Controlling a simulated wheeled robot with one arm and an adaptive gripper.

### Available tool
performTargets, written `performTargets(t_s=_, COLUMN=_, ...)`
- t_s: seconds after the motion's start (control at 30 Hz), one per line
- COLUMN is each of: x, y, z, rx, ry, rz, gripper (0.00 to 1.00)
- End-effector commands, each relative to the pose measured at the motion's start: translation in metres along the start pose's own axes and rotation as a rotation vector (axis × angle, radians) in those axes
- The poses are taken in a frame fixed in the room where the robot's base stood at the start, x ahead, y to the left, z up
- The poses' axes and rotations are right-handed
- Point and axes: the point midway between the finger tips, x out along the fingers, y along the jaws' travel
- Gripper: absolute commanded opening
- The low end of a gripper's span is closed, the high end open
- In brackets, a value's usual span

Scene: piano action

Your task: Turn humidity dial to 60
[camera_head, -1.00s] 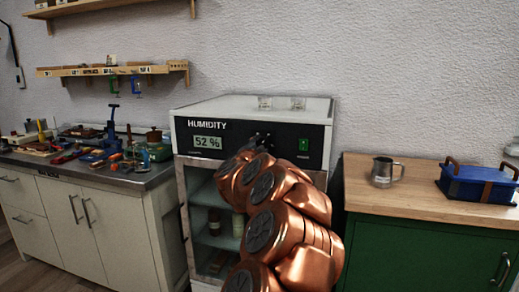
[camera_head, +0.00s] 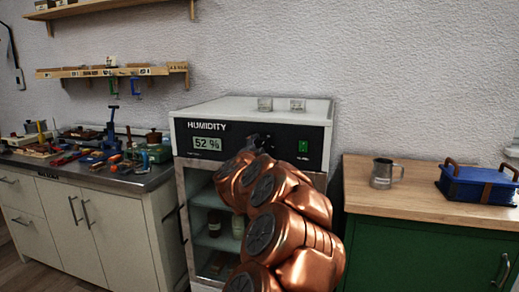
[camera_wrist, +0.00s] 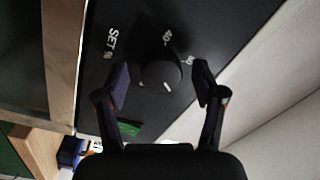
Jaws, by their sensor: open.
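The humidity cabinet (camera_head: 250,109) has a black front panel with a display (camera_head: 207,143) that reads 52 %. The humidity dial (camera_wrist: 160,73) is a round black knob with a white pointer mark, seen in the wrist view on the black panel. Printed marks and the word SET stand around it; one number looks like 60 or 80, hard to tell. My gripper (camera_wrist: 162,83) is open, with one finger on each side of the dial. Gaps show between the fingers and the knob. In the head view my gripper and arm hide the dial.
A green switch (camera_head: 303,146) sits on the panel's right side. A glass door with shelves lies below the panel. A tool-covered counter (camera_head: 150,181) stands at left. At right, a wooden top (camera_head: 425,206) holds a metal mug (camera_head: 382,173) and a blue box (camera_head: 478,184).

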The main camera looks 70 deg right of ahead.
Motion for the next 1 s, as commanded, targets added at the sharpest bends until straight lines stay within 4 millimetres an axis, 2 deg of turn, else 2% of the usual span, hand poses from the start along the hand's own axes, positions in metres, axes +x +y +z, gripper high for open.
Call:
performTargets(t_s=0.17, x=-0.015, y=0.000, z=-0.001, rx=0.001, ry=0.000, rz=0.000, gripper=0.69)
performTargets(t_s=0.7, x=-0.090, y=0.000, z=0.000, rx=0.001, ry=-0.002, rz=0.000, gripper=0.69)
performTargets(t_s=1.0, x=-0.115, y=0.000, z=-0.001, rx=0.002, ry=0.001, rz=0.000, gripper=0.69)
